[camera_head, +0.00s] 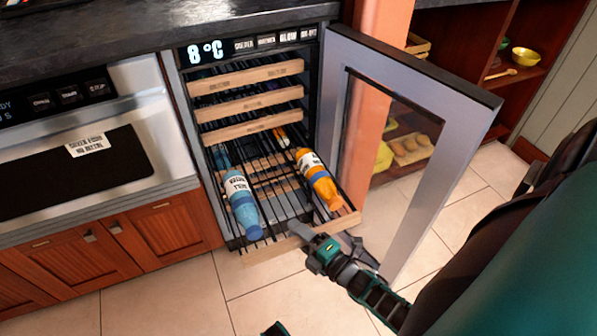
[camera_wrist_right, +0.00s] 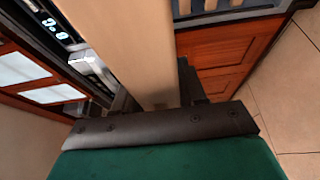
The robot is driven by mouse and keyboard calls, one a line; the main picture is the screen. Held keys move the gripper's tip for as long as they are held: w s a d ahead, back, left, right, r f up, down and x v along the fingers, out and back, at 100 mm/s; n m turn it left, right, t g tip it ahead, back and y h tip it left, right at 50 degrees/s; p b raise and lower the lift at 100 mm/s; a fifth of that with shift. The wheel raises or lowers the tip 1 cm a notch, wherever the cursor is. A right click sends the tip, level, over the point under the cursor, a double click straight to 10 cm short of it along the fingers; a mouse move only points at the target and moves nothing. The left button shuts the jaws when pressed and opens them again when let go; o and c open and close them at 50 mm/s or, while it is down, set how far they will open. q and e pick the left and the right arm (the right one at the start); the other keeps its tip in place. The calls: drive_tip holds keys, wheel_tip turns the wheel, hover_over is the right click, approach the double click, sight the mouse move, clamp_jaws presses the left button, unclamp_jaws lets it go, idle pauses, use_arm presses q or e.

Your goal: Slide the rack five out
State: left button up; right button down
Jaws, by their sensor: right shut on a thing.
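The wine cooler (camera_head: 325,130) stands with its glass door (camera_head: 415,130) swung open to the right. Three wooden-fronted racks, including the top one (camera_head: 247,76), sit inside. Below them a wire rack with a wooden front (camera_head: 270,247) is pulled out and carries a blue bottle (camera_head: 242,205) and an orange bottle (camera_head: 320,180). My right gripper (camera_head: 305,234) is shut on its wooden front, right of the middle. The pale wooden front (camera_wrist_right: 135,45) also fills the middle of the right wrist view. Which number this rack has I cannot tell.
An oven (camera_head: 80,135) and red wooden cabinets (camera_head: 165,232) stand left of the cooler under a dark countertop (camera_head: 150,25). The open door stands close to the right of my right gripper. Tiled floor (camera_head: 180,300) lies clear in front.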

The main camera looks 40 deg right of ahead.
drive_tip(key=c, duration=0.7)
unclamp_jaws()
use_arm(q)
drive_tip(key=shift+s, duration=0.1)
use_arm(e)
drive_tip(key=shift+s, duration=0.1)
